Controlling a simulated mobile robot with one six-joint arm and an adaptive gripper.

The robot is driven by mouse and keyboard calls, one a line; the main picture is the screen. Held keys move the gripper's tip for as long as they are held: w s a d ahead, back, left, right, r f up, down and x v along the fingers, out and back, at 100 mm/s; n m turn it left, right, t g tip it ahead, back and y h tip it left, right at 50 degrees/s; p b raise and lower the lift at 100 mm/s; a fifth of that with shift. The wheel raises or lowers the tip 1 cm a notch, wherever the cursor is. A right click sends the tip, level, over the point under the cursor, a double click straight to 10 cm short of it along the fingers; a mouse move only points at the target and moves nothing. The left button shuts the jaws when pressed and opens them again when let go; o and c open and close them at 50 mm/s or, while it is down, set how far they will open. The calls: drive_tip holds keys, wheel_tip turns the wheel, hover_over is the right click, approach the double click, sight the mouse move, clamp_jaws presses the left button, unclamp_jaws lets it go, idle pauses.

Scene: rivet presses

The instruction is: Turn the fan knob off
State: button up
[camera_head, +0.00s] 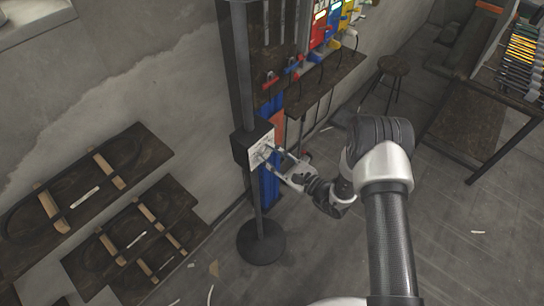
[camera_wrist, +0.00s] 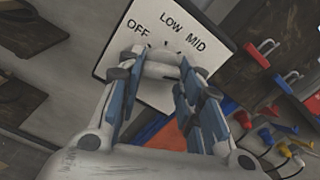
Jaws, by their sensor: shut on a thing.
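The fan's control box (camera_head: 240,156) is dark and sits on a black pole. Its white plate (camera_head: 259,149) faces my gripper. In the wrist view the plate (camera_wrist: 145,27) reads OFF, LOW and MID and looks tilted. The fan knob (camera_wrist: 163,58) is a pale shape below these labels, between my fingertips. My gripper (camera_head: 270,153) reaches the plate from the right and is shut on the knob. Its blue-padded fingers also show in the wrist view (camera_wrist: 155,85), apart, one on each side of the knob. Which label the knob points to is not clear.
The pole (camera_head: 244,70) stands on a round black base (camera_head: 261,242). Dark wooden racks (camera_head: 85,190) are at the left. A workbench (camera_head: 325,82) with coloured presses is behind, and a stool (camera_head: 394,66) stands to its right. The floor to the right of the base is mostly clear.

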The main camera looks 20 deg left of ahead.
drive_tip(key=shift+c, duration=0.9)
